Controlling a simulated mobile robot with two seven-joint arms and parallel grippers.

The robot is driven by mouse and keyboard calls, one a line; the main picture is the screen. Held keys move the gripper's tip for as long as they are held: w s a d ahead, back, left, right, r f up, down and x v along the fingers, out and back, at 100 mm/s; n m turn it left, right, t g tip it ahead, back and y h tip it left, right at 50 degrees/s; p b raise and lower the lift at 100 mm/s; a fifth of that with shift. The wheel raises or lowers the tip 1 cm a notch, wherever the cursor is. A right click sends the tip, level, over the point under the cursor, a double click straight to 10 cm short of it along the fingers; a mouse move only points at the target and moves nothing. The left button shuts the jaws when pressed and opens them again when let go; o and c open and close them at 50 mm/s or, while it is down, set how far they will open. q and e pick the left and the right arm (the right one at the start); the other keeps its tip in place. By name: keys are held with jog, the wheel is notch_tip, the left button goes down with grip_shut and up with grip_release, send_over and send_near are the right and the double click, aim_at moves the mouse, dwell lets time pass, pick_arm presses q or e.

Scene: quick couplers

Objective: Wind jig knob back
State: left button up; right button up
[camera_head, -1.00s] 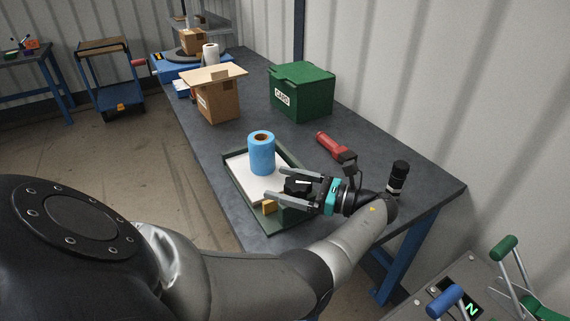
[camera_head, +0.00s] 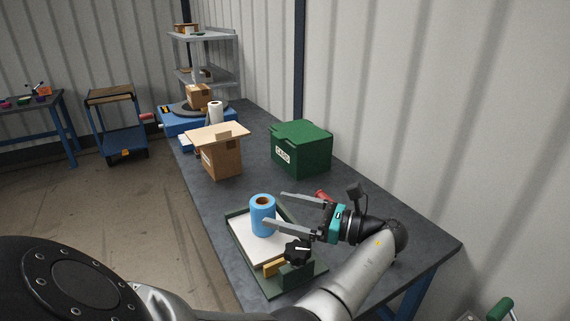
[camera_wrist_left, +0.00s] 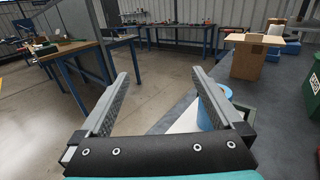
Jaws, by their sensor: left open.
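The jig (camera_head: 242,265) is a dark green tray on the near end of the bench, holding a white block (camera_head: 248,246) and a blue roll (camera_head: 262,219). Its black star-shaped knob (camera_head: 297,252) stands on the near end wall, beside a small wooden piece (camera_head: 274,267). My left gripper (camera_head: 275,210) is open and empty above the jig, apart from the knob. Its lower finger overlaps the roll's edge in the head view. In the left wrist view the roll (camera_wrist_left: 209,108) shows partly behind the right finger. My right gripper is out of view.
A red tool (camera_head: 321,194) lies behind my left gripper, partly hidden. The wall runs along the right side.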

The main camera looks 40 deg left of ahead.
pick_arm(q)
notch_tip(320, 180, up, 8)
jog(key=p, duration=0.2)
jog(key=shift+r, duration=0.15)
